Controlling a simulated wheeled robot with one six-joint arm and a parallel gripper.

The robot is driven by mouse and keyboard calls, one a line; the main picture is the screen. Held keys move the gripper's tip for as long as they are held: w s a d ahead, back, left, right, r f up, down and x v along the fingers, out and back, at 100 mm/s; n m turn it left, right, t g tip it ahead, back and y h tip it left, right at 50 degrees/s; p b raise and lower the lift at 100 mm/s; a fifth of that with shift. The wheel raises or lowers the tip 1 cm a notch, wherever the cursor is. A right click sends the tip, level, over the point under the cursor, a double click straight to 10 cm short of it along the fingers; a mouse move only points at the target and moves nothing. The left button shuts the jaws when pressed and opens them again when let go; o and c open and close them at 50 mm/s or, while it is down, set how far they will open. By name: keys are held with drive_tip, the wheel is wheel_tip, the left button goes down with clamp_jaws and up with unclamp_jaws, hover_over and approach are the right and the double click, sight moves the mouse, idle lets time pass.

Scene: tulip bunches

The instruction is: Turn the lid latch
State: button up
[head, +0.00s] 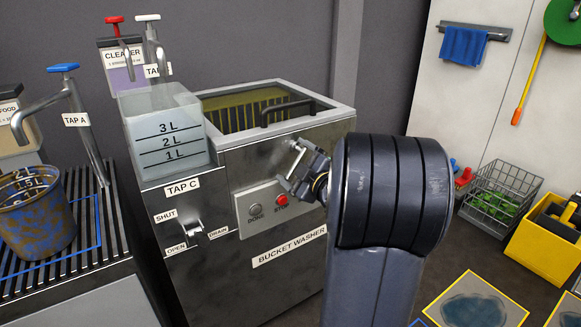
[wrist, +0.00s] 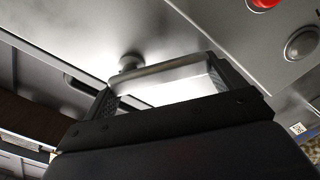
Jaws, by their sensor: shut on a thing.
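The bucket washer (head: 262,200) is a grey metal cabinet with a frame and a dark bar handle (head: 287,110) on top. The lid latch (head: 297,146) is a small metal piece high on its front face, partly hidden by my gripper (head: 304,172). In the wrist view the latch (wrist: 180,76) shows as a bright metal bar beside a round pivot (wrist: 130,62). My gripper (wrist: 160,78) has its two dark fingers on either side of this bar and is shut on it. The latch's full angle is hard to tell.
The red STOP button (head: 281,200) and grey DONE button (head: 256,209) sit just below the gripper. The TAP C tank (head: 165,140) and its lever (head: 192,227) are to the left. A wire basket (head: 500,192) and yellow crate (head: 545,250) stand right.

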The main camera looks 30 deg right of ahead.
drive_tip(key=shift+f, duration=0.1)
idle(0.3)
drive_tip(key=o, duration=1.1)
drive_tip(key=s+p, duration=0.2)
drive_tip(key=s, duration=0.8)
drive_tip(key=shift+s+p, duration=0.4)
